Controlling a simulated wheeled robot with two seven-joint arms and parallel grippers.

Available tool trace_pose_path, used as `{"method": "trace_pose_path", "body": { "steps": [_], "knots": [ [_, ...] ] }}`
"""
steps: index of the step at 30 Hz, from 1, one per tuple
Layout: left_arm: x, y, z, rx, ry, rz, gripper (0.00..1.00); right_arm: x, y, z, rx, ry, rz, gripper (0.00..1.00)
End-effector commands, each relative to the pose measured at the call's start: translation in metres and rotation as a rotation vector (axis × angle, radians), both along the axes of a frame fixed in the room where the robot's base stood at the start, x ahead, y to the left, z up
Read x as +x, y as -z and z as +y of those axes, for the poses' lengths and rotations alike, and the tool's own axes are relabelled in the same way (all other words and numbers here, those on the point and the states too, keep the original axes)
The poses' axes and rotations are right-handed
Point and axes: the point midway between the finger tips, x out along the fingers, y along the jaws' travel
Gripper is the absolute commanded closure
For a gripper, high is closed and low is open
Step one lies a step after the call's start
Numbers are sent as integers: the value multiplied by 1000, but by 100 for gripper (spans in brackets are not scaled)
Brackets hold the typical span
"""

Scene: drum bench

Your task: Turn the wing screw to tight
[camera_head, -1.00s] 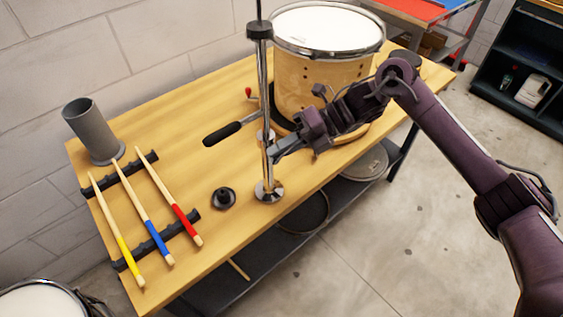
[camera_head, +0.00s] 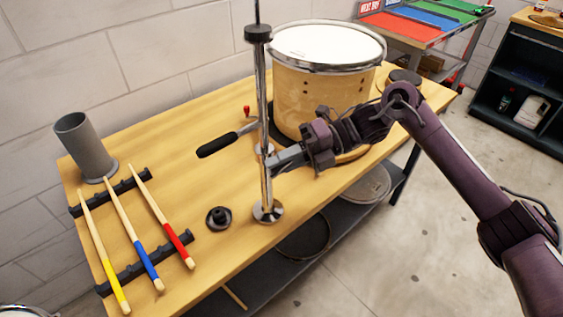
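A chrome stand (camera_head: 265,110) with a black top collar (camera_head: 258,33) rises from a round foot (camera_head: 267,211) on the wooden bench. My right gripper (camera_head: 277,164) reaches in from the right, with its fingertips at the lower part of the stand's pole, just below a small chrome collar (camera_head: 264,149). I cannot make out the wing screw; the fingers may cover it. The fingertips are too small and too close to the pole to show whether they are open, shut or holding anything. My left gripper is not in view.
A wooden drum (camera_head: 322,85) stands behind my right wrist. A black-handled lever (camera_head: 217,144) points left from the stand. Left on the bench (camera_head: 215,265) are a black round piece (camera_head: 218,217), a grey cup (camera_head: 86,145) and three drumsticks (camera_head: 128,228) on racks.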

Motion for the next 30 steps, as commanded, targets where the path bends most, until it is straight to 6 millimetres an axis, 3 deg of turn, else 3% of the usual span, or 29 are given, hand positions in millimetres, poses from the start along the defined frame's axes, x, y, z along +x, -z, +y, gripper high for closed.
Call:
{"method": "trace_pose_path", "body": {
  "steps": [3, 13, 24, 30],
  "knots": [
    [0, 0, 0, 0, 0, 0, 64, 0, 0, 0, 0, 0, 0, 68],
    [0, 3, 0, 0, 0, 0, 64, 1, 0, -4, -2, 0, 0, 68],
    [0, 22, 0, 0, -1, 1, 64, 14, -16, -59, -4, 2, -3, 68],
    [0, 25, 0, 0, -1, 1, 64, 16, -21, -72, -2, 0, 0, 68]
  ]
}}
